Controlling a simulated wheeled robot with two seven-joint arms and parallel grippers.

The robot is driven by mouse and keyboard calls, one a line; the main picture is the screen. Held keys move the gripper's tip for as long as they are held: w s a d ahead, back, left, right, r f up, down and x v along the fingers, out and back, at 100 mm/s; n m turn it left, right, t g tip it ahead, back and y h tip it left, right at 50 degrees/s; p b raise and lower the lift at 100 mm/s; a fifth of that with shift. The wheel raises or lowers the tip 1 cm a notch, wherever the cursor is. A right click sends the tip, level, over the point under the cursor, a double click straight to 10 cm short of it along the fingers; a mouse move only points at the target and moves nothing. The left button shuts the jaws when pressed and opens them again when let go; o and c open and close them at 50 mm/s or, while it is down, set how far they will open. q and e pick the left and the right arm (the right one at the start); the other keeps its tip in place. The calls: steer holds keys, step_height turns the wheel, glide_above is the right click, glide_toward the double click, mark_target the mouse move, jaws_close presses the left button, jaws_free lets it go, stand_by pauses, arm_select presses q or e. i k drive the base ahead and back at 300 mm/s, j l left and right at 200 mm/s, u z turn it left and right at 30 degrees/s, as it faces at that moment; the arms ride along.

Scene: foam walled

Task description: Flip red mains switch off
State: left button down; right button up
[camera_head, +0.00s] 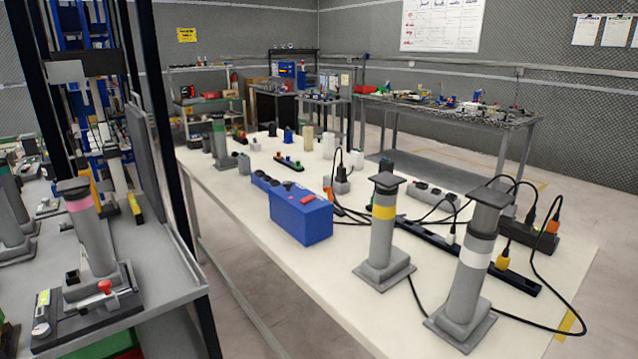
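A blue box (300,222) stands on the long white table. A small red switch (307,199) is on its top face, next to a dark part on the same face. The switch is too small in the picture to tell whether it is on or off. A red knob (104,286) also shows on a dark base on the grey bench at the left; I cannot tell what it controls. Neither of my grippers is in view, and nothing touches the blue box from above.
Grey posts with yellow (383,211) and white (477,252) bands stand right of the box. Black cables and power strips (470,257) lie behind them. The white table (330,285) is bare in front of the box. A grey bench (170,262) stands left.

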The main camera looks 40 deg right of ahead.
mark_target(306, 201)
steer(key=i+z, duration=0.25)
steer(key=z, duration=0.2)
steer(key=i+z, duration=0.25)
steer(key=z, duration=0.15)
steer(key=i+j+z, duration=0.1)
steer(key=z, duration=0.35)
steer(key=i+j+z, duration=0.25)
steer(key=z, duration=0.2)
steer(key=i+j+z, duration=0.25)
steer(key=z, duration=0.15)
